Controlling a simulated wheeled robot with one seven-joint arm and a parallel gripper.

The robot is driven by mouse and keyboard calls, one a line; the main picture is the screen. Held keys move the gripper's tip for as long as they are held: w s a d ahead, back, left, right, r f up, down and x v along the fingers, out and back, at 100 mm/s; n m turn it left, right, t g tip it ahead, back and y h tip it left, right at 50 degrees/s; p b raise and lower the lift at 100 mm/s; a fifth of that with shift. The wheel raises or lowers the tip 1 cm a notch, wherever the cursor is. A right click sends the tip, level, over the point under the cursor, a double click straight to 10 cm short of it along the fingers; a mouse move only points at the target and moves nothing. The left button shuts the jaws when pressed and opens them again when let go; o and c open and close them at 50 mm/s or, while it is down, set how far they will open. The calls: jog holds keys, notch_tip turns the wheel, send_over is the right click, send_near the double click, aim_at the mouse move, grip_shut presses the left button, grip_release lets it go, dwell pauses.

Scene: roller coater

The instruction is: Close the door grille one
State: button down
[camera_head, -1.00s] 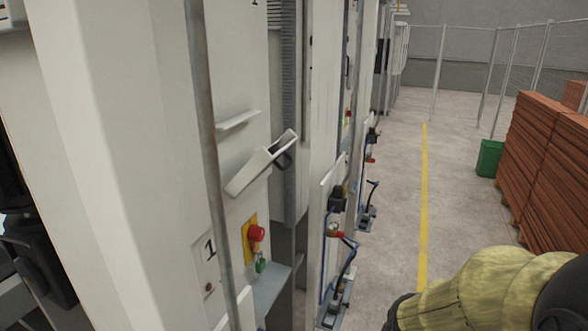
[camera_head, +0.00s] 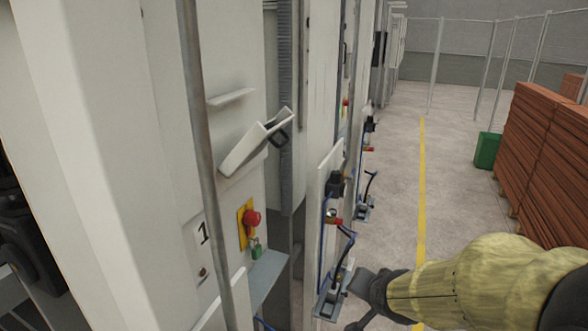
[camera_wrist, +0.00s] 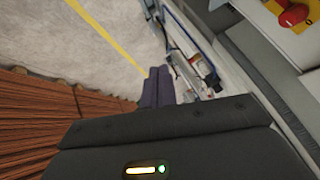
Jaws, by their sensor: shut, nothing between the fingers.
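The machine front marked 1 (camera_head: 203,233) stands on the left in the head view. It carries a red stop button on a yellow plate (camera_head: 249,220). A tilted white bracket with a dark loop (camera_head: 255,145) sits above the button. A narrow upright white panel with blue hoses (camera_head: 322,205) stands to its right. I cannot tell for sure which part is door grille one. My gripper (camera_head: 350,297) is low in the head view, beside the foot of the hosed panel; contact is unclear. In the wrist view its dark fingers (camera_wrist: 158,86) are together and empty.
Stacked reddish-brown boards (camera_head: 543,160) and a green bin (camera_head: 487,150) stand on the right. A yellow floor line (camera_head: 421,190) runs along the open aisle. Wire fencing (camera_head: 465,65) closes the back. A grey upright post (camera_head: 203,150) stands in front of the machine.

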jog(key=w+a+r+m+t+y+b, duration=0.3)
jog(key=w+a+r+m+t+b, duration=0.3)
jog(key=r+t, duration=0.25)
jog(key=a+r+m+t+y+b, duration=0.3)
jog(key=r+m, duration=0.3)
jog(key=r, duration=0.3)
jog(key=shift+s+a+r+t+y+b, duration=0.35)
jog(key=shift+t+y, duration=0.1)
jog(key=shift+y, duration=0.35)
jog(key=shift+w, duration=0.1)
jog(key=p, duration=0.4)
send_near(289, 141)
jog(key=w+d, duration=0.1)
jog(key=w, duration=0.2)
jog(key=a, duration=0.1)
jog(key=w+a+r+p, duration=0.1)
jog(key=a, duration=0.1)
jog(key=shift+w+r+p, duration=0.35)
jog(key=shift+r, duration=0.05)
jog(key=shift+w+d+r, duration=0.1)
jog(key=shift+w, duration=0.1)
